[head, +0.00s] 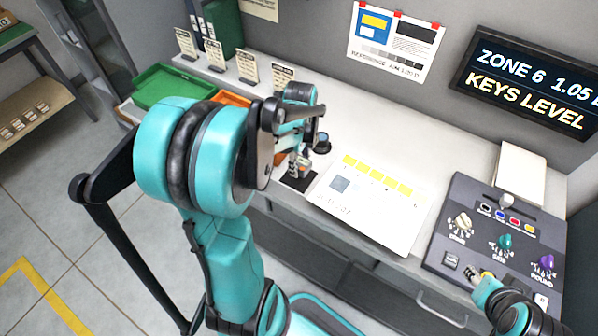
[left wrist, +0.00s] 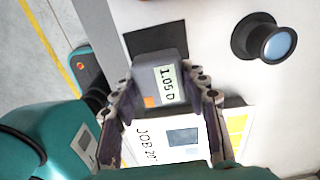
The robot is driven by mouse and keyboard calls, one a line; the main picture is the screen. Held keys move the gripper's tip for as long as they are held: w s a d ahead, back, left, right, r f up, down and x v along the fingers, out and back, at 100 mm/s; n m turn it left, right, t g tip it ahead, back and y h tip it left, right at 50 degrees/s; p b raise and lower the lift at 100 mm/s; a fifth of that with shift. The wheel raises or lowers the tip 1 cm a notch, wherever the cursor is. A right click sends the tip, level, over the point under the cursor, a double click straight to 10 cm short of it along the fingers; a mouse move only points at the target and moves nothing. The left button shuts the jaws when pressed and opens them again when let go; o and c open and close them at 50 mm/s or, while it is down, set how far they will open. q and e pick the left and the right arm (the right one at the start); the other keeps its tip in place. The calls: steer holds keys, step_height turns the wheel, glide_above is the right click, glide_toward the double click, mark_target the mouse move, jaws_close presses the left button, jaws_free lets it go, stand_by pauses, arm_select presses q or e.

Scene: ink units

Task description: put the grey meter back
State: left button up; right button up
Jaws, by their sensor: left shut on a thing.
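The grey meter (left wrist: 158,82), with a pale display reading "1.05 D" and a small orange patch, is between the fingers of my left gripper (left wrist: 163,105) in the left wrist view. The fingers are shut on its two sides. It overlaps the near edge of a black square pad (left wrist: 155,42); I cannot tell whether it touches it. In the head view my left gripper (head: 297,163) is over the pad (head: 297,181), and the arm hides most of the meter. My right gripper (head: 478,277) is at the control console (head: 455,225); its fingers are unclear.
A dark round lens piece (left wrist: 265,40) stands beside the pad. A printed job sheet (head: 370,207) with yellow patches lies to the right. A green tray (head: 172,86), an orange tray (head: 233,99) and several small label cards stand at the left. The counter behind the sheet is clear.

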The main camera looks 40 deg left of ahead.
mark_target(299, 171)
arm_select(q)
steer(key=shift+a+f, duration=0.2)
steer(key=shift+a, duration=0.05)
step_height(299, 171, down, 3)
steer(key=shift+f+b, duration=0.15)
steer(key=shift+b, duration=0.6)
steer(key=shift+f, duration=0.35)
steer(key=shift+f, duration=0.1)
steer(key=o, duration=1.2)
